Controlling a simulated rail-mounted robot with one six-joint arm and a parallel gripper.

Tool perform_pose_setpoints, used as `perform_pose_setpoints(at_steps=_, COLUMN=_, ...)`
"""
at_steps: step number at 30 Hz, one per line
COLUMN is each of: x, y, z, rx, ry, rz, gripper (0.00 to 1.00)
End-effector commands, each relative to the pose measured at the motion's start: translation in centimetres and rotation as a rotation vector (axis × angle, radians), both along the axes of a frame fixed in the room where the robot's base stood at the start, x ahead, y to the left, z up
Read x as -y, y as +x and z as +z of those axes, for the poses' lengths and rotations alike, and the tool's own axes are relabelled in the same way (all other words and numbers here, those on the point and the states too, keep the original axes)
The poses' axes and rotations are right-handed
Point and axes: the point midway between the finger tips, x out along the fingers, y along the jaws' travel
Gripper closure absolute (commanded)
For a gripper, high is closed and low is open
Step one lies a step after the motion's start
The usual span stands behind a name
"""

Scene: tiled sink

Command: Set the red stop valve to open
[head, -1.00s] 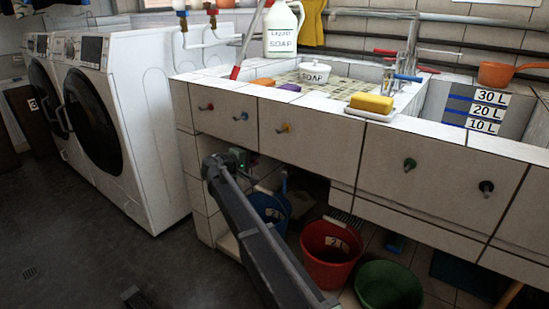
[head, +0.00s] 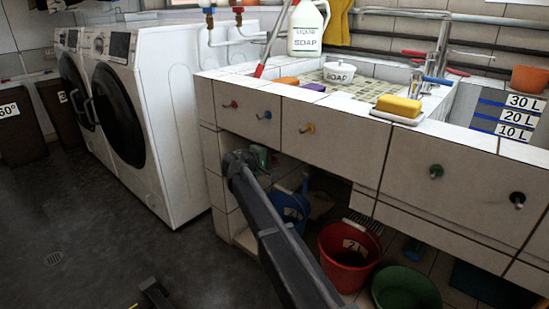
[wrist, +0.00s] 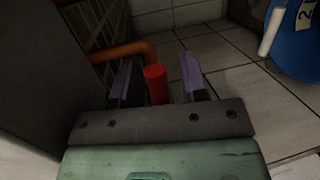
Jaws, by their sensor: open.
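In the wrist view, the red stop valve shows as a short red cylinder (wrist: 155,84), seen between the two fingers of my gripper (wrist: 159,65). The fingers are apart, one on each side of it, with visible gaps. Its lower part is hidden behind the gripper's dark bar, and I cannot tell which way it is set. An orange pipe (wrist: 124,50) bends just behind the left finger. In the head view, my gripper's green body (head: 259,157) is under the tiled counter; its fingers and the valve are hidden there.
A blue bucket (head: 290,208) stands under the counter right of my gripper, then a red bucket (head: 348,262) and a green basin (head: 405,290). The tiled counter front (head: 340,150) is above. A washing machine (head: 175,130) stands left. In the wrist view, a dark wall (wrist: 45,85) is close on the left.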

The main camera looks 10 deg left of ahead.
Motion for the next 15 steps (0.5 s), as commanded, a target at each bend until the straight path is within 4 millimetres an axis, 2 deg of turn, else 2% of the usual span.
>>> perform_pose_setpoints(at_steps=5, x=-0.6, y=-0.7, z=0.3, rx=0.0, ry=0.0, rz=0.001, gripper=0.6)
perform_pose_setpoints(at_steps=15, x=-5.6, y=-6.6, z=1.9, rx=0.0, ry=0.0, rz=0.002, gripper=0.6)
